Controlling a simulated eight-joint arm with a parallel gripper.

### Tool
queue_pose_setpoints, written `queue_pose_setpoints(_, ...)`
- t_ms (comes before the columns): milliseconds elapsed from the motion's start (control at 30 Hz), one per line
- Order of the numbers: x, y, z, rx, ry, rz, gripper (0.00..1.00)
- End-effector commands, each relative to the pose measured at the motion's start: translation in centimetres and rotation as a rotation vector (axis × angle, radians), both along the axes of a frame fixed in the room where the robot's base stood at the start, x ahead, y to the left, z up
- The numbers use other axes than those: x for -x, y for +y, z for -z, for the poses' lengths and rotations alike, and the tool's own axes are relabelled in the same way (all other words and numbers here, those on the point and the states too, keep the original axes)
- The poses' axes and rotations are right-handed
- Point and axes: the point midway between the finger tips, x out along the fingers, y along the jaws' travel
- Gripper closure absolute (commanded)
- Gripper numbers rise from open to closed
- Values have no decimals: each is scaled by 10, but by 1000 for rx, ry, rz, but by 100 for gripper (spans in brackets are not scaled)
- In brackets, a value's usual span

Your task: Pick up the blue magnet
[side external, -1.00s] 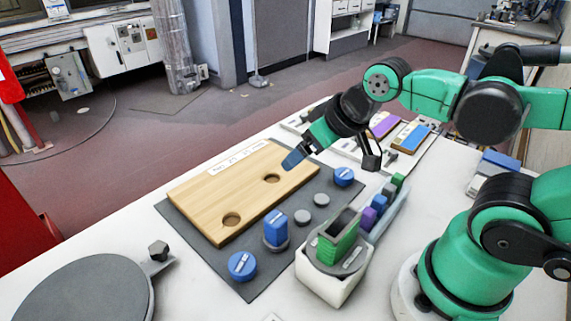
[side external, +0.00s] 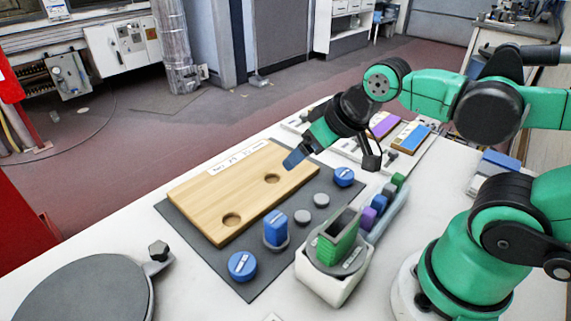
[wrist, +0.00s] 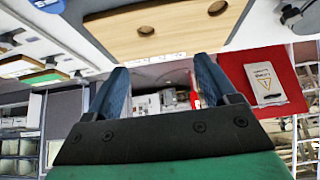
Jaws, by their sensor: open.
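Several blue pieces stand on the dark grey mat (side external: 245,283), and I cannot tell for certain which is the magnet. An upright blue block (side external: 275,226) stands on a round grey base in front of the wooden board. A round blue piece with a pale bar on top (side external: 242,266) lies at the mat's near end. A similar round blue piece (side external: 344,176) lies at its far right. My gripper (side external: 293,160) is above the board's far part, apart from these pieces. In the wrist view my gripper (wrist: 160,70) shows two blue fingers spread with nothing between them.
The wooden board (side external: 205,198) has two round holes and a label. Two grey discs (side external: 302,217) (side external: 321,200) lie beside it. A white holder (side external: 320,282) with a green block (side external: 338,235) stands at the right. A grey round plate (side external: 85,295) is at the near left.

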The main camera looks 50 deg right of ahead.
Motion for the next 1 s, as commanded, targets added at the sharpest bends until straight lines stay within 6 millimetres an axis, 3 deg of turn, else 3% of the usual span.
queue_pose_setpoints(267,-2,8,3,-14,58,-8,21)
queue_pose_setpoints(700,-4,67,49,-17,547,-10,21)
queue_pose_setpoints(1000,-1,76,67,0,624,1,21)
